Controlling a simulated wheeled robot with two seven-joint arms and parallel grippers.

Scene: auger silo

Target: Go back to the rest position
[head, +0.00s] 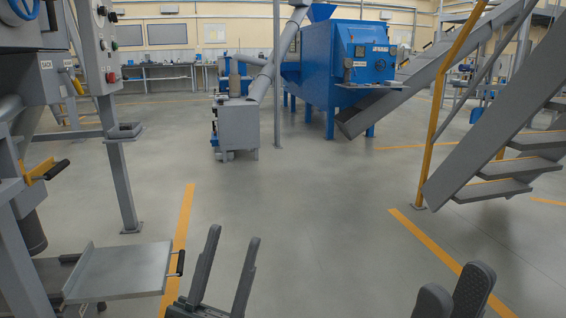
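My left gripper (227,266) is at the bottom centre of the head view, pointing up. Its two dark fingers stand apart with only floor visible between them, so it is open and empty. My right gripper (452,297) is at the bottom right, partly cut off by the frame edge. Its two dark fingers show at an angle with a gap between the tips, and nothing is seen between them. Neither gripper touches anything in view.
Grey stairs (490,190) rise at right. A blue machine (345,62) and grey cabinet (238,125) stand farther back. The middle floor is clear.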

